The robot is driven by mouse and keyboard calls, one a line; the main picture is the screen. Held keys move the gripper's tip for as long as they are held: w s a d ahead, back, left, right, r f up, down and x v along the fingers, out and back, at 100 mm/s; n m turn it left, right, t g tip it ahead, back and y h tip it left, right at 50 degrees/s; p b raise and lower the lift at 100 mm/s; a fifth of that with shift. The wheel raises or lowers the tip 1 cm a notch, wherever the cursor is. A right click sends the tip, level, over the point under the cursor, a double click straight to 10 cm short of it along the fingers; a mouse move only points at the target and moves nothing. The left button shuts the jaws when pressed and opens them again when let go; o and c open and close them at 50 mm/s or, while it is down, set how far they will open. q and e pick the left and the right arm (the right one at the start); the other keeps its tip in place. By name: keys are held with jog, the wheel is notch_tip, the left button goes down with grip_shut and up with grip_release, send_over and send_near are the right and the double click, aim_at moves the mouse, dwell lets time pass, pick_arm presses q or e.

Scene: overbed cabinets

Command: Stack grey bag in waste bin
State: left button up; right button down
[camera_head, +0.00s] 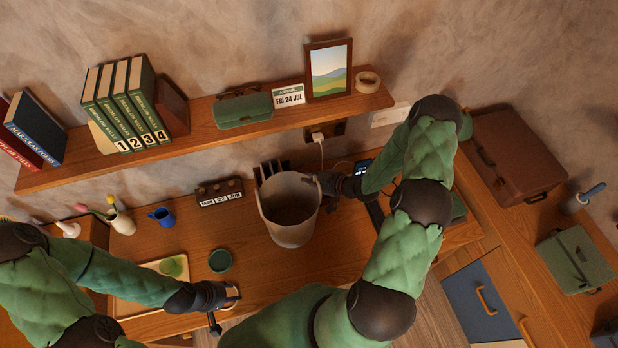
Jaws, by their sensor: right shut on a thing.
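A pale grey-beige open container (272,230), which looks like the waste bin, stands or hangs over the middle of the desk; its base contact is unclear. Its mouth faces up towards me, and its inside is dark. My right gripper (322,182) is at the upper right of its rim and shut on it. My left gripper (233,293) is low over the front edge of the desk, beside the tray and apart from the bin; its fingers are too small to read. I cannot make out a separate grey bag.
The desk (180,245) holds a blue mug (161,216), a calendar block (220,197), a green round dish (220,261) and a tray (125,309). A shelf (230,128) with books runs above. A brown case (512,155) and a green box (574,260) are at right.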

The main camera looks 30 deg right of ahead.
jog(key=shift+f, duration=0.1)
jog(key=c, duration=1.7)
grip_release()
jog(key=o, duration=0.4)
